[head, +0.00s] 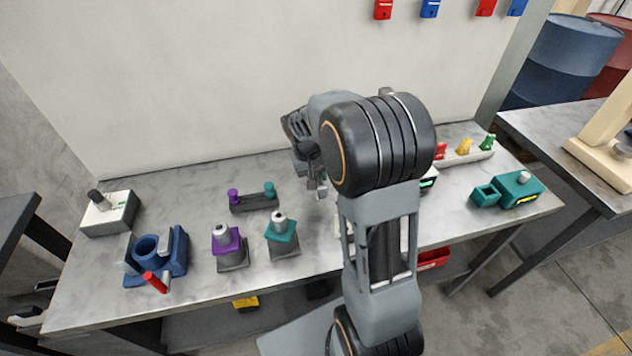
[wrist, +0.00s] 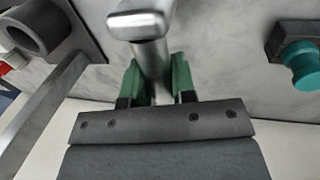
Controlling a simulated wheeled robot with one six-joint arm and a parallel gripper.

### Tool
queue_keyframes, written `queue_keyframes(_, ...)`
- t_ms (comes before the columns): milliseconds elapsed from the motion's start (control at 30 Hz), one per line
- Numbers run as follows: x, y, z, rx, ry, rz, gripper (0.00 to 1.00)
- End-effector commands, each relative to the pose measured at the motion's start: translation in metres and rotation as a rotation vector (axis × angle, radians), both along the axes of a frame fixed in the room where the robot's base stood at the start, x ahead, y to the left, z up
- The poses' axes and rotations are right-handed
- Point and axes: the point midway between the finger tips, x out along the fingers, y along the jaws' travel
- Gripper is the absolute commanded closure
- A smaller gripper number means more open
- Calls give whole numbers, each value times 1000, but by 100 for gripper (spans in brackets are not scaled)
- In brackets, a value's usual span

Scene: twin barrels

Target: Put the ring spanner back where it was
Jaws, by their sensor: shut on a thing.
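My gripper (head: 318,185) is above the middle of the workbench, partly hidden by my own arm in the head view. In the wrist view its green fingers (wrist: 155,85) are shut on a silver metal bar (wrist: 148,55), which I take to be the ring spanner. The bar has a blunt, rounded end towards the camera's top edge. No ring shows on it, and its far part is hidden between the fingers. I cannot make out an empty holder for it.
A rack with purple and teal knobs (head: 254,203) stands left of my gripper. Purple (head: 230,245) and teal (head: 282,234) topped blocks stand in front. A blue fixture (head: 172,262) is at left. A dark ring-shaped part (wrist: 62,22) is close by in the wrist view.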

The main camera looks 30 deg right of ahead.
Motion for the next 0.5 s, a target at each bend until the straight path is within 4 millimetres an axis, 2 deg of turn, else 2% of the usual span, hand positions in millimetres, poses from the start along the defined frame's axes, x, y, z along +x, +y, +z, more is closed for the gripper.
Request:
queue_keyframes(167,12,-7,-16,0,-1,0,100)
queue_keyframes(367,17,-9,-21,-1,-2,0,100)
queue_keyframes(500,20,-11,-32,-1,2,2,100)
